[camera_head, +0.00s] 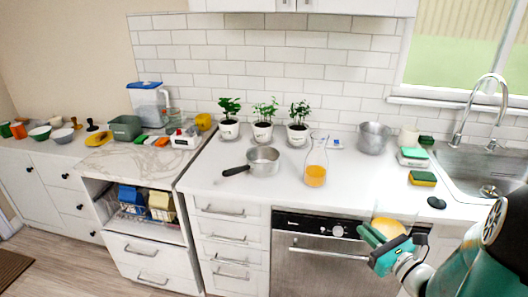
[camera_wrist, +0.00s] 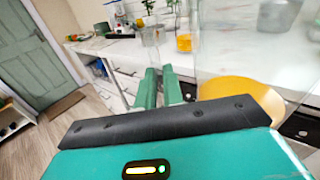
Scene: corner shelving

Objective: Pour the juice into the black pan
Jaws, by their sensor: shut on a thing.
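A clear glass container with orange juice (camera_head: 388,228) is at my gripper (camera_head: 372,250), low at the right in the head view. In the wrist view, the juice container (camera_wrist: 240,92) looms large right of my green fingers (camera_wrist: 165,88). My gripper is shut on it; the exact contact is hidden. The pan (camera_head: 264,160) sits on the white counter left of my gripper. It looks silver-grey with a black handle (camera_head: 236,171) pointing left. A second clear carafe (camera_head: 317,165) with orange juice stands upright on the counter right of the pan.
Three potted plants (camera_head: 264,131) stand behind the pan. A metal pot (camera_head: 373,138), sponges (camera_head: 422,178) and a sink (camera_head: 480,165) are to the right. A dishwasher (camera_head: 318,265) is below the counter. Bare counter (camera_head: 270,190) lies in front of the pan.

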